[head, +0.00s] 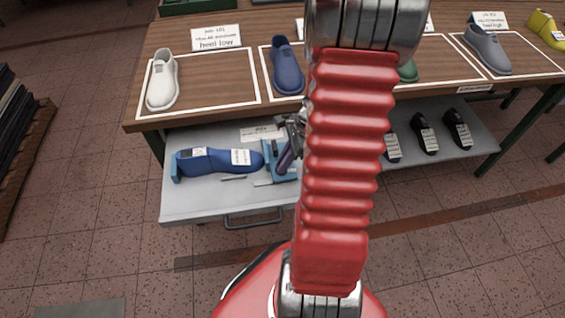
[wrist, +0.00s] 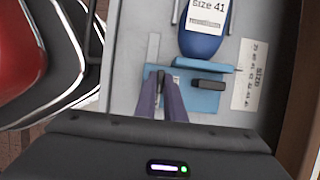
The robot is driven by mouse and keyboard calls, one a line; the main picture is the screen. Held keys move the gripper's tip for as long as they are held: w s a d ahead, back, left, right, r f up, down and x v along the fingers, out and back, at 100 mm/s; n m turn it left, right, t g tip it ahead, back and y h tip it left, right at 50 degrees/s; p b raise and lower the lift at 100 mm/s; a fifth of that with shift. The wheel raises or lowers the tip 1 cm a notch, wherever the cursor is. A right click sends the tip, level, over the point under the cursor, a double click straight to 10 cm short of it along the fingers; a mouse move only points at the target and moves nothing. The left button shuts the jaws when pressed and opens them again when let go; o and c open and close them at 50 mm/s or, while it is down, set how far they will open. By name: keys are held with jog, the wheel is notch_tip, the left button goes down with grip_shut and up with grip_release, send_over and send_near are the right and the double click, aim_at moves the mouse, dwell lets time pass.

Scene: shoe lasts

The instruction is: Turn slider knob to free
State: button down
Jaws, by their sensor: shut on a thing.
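A blue shoe last (head: 225,161) with white labels lies in a blue fixture (head: 176,168) on the grey drawer. In the wrist view, the last (wrist: 205,42) reads "size 41" and its end is by the fixture's blue slider block (wrist: 203,100). A dark bar (wrist: 208,84) lies across that block. My gripper (wrist: 160,76) has its purple fingers closed on a small dark piece beside the block, apparently the slider knob, mostly hidden between the fingertips. In the head view, my gripper (head: 287,158) reaches down at the slider end, partly behind my arm.
The drawer (head: 190,207) is pulled out below a wooden table (head: 185,40) with several shoes in white outlined areas. A printed size card (wrist: 249,75) lies beside the fixture. Several black lasts (head: 425,135) stand on the shelf at right. Metal strips lie near the slider.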

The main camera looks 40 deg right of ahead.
jog(key=shift+d+n, duration=0.1)
jog(key=shift+n, duration=0.2)
jog(key=n+g, duration=0.1)
jog(key=n, duration=0.2)
jog(key=shift+w+y, duration=0.15)
jog(key=shift+y, duration=0.15)
jog(key=n+g, duration=0.1)
jog(key=n, duration=0.3)
jog(key=n+g, duration=0.1)
jog(key=n, duration=0.1)
jog(key=shift+w+g, duration=0.25)
jog(key=shift+g, duration=0.05)
jog(key=n, duration=0.2)
jog(key=n+g, duration=0.1)
jog(key=n, duration=0.1)
jog(key=shift+w+n+g, duration=0.1)
jog(key=shift+n+g, duration=0.2)
jog(key=shift+n, duration=0.1)
jog(key=shift+w+n+g+h, duration=0.1)
jog(key=shift+n+g+h, duration=0.6)
jog(key=shift+n, duration=1.2)
